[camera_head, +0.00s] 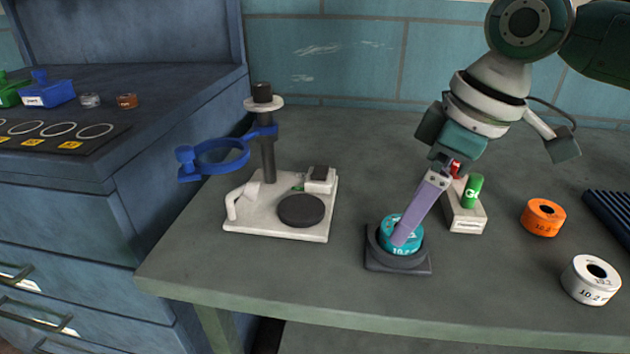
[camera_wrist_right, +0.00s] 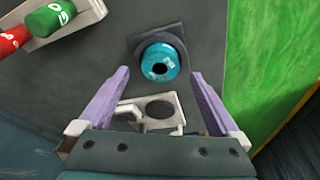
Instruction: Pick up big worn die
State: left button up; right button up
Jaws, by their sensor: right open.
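A teal ring-shaped die (camera_head: 414,236) with a dark centre hole and pale worn patches sits in a dark square holder (camera_head: 398,267) on the bench. It also shows in the right wrist view (camera_wrist_right: 156,72), just beyond the fingertips. My right gripper (camera_head: 400,240) has purple fingers and comes down at a slant over the die, hiding part of it. In the right wrist view, the gripper (camera_wrist_right: 158,78) is open, with one finger toward each side of the die and nothing held. Whether a finger touches the die cannot be told. My left gripper is not in view.
An orange die (camera_head: 543,218) and a white die (camera_head: 591,280) stand to the right. A pale block (camera_head: 467,222) with red and green cylinders is behind the holder. A white-based stand (camera_head: 285,229) with a blue ring (camera_head: 222,157) is left, with clear bench between.

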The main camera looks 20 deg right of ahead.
jog(key=x, duration=0.3)
grip_shut()
dwell(0.8)
jog(key=shift+r, duration=0.1)
